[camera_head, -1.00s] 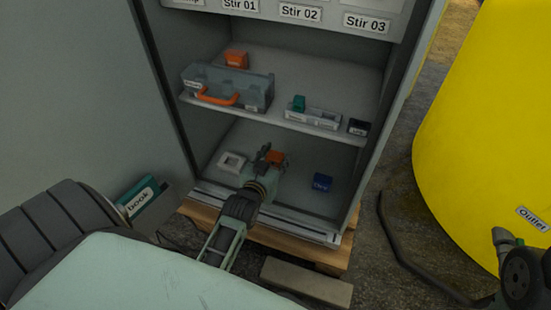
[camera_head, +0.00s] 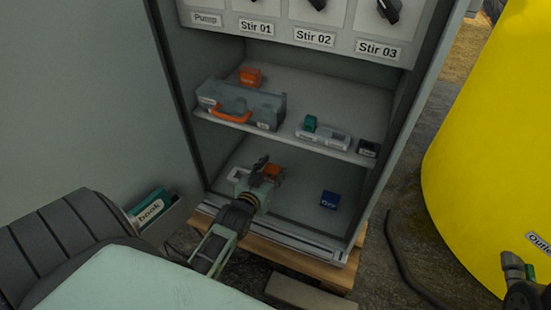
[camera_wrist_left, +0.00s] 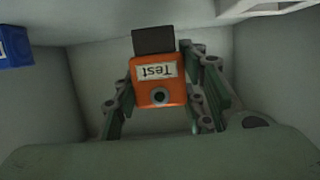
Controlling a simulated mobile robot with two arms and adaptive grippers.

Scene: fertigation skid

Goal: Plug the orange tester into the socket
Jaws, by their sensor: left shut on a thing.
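The orange tester (camera_head: 273,172) is in my left gripper (camera_head: 262,174), low inside the cabinet. In the left wrist view the tester (camera_wrist_left: 158,82) sits between the two fingers of the gripper (camera_wrist_left: 160,98), with an upside-down "Test" label, a round dark-centred spot and a dark block at its top edge. The white square socket (camera_head: 238,175) is on the cabinet floor, just left of the gripper and partly covered by it. A white edge at the top right of the wrist view may be the socket; I cannot tell. Tester and socket appear apart.
A blue block (camera_head: 328,200) stands on the cabinet floor to the right. The shelf (camera_head: 285,133) above holds a grey toolbox (camera_head: 255,108) with an orange handle, an orange block (camera_head: 250,77) and a green block (camera_head: 310,123). Cabinet walls enclose both sides.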

